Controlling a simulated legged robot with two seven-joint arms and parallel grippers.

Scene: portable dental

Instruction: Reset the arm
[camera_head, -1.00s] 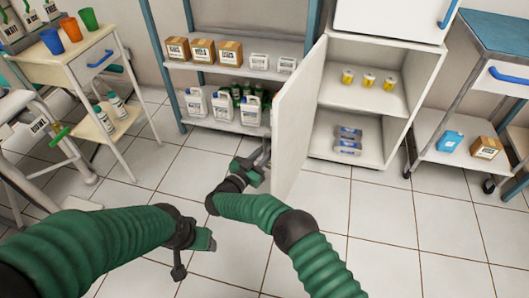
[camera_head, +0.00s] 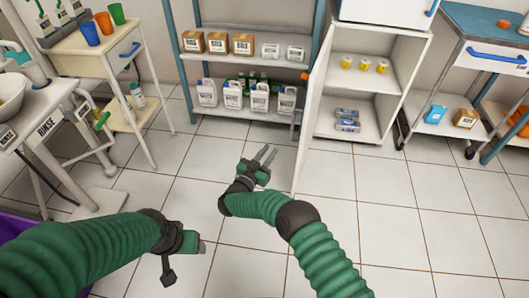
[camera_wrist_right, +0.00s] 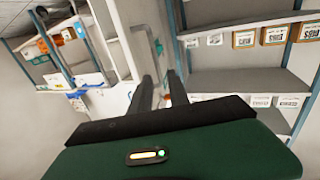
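My right gripper (camera_head: 267,155) is open and empty above the tiled floor. Its two dark fingers stand apart in the right wrist view (camera_wrist_right: 160,92). The white cabinet (camera_head: 375,75) has its door (camera_head: 313,110) swung open, with a grey handle (camera_head: 297,123) on the outer face. The right gripper is apart from the handle, to its lower left. My left gripper (camera_head: 190,243) is low over the floor at left centre. Its fingers do not show clearly, and I see nothing held.
A shelf rack (camera_head: 245,62) with boxes and white jugs stands at the back. A side table (camera_head: 80,45) with cups and a rinse station (camera_head: 50,125) are at left. A blue-topped cart (camera_head: 490,35) is at right. The middle floor is clear.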

